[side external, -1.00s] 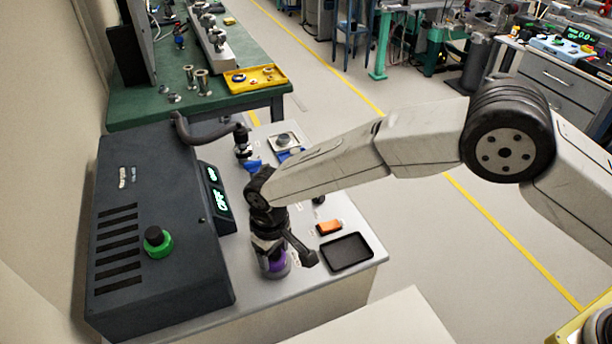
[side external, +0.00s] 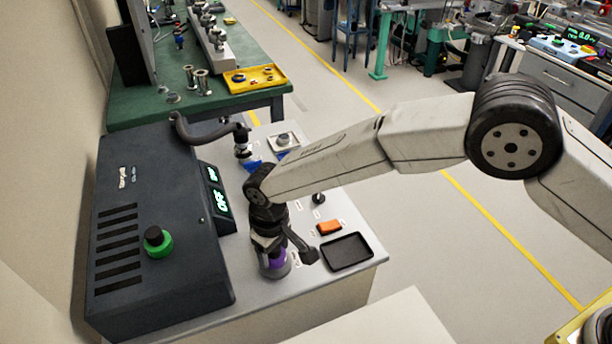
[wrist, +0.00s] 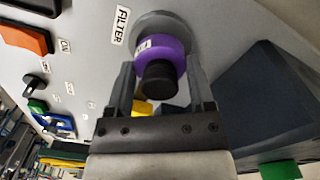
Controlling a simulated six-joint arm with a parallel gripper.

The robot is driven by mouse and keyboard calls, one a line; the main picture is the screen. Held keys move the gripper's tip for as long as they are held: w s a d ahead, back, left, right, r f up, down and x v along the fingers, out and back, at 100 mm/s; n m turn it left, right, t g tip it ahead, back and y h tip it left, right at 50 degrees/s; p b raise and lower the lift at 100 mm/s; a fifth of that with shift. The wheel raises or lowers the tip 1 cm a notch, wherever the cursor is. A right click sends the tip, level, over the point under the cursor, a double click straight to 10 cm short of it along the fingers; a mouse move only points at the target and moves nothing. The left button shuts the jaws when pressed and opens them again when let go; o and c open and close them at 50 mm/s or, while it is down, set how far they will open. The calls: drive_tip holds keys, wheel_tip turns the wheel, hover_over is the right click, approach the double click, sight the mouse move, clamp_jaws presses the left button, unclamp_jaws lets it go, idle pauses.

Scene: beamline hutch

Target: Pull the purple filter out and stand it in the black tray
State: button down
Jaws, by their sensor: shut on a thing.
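The purple filter (side external: 277,257) stands upright at the grey round holder (side external: 276,271) near the front of the bench. In the wrist view the purple filter (wrist: 172,47) has a black knob on top and a small white label, with the holder's grey ring (wrist: 190,25) behind it. My gripper (side external: 272,246) points down over it. In the wrist view my gripper (wrist: 160,72) has its fingers shut on the filter, one on each side. Whether the filter has risen in the holder I cannot tell. The black tray (side external: 347,252) lies empty to the right.
A dark instrument box (side external: 150,210) with a green knob (side external: 158,242) stands close on the left. The bench edge is just right of the tray.

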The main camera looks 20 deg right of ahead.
drive_tip(key=shift+r, duration=0.2)
drive_tip(key=shift+r, duration=2.3)
drive_tip(key=shift+s+d+r, duration=0.25)
drive_tip(key=shift+d+r, duration=0.2)
drive_tip(key=shift+d, duration=0.25)
drive_tip(key=s+d+r, duration=0.2)
drive_tip(key=s+d, duration=0.5)
drive_tip(key=d, duration=0.2)
drive_tip(key=s+d+r, duration=0.3)
drive_tip(key=s+d, duration=0.5)
drive_tip(key=d, duration=0.2)
drive_tip(key=shift+r, duration=0.25)
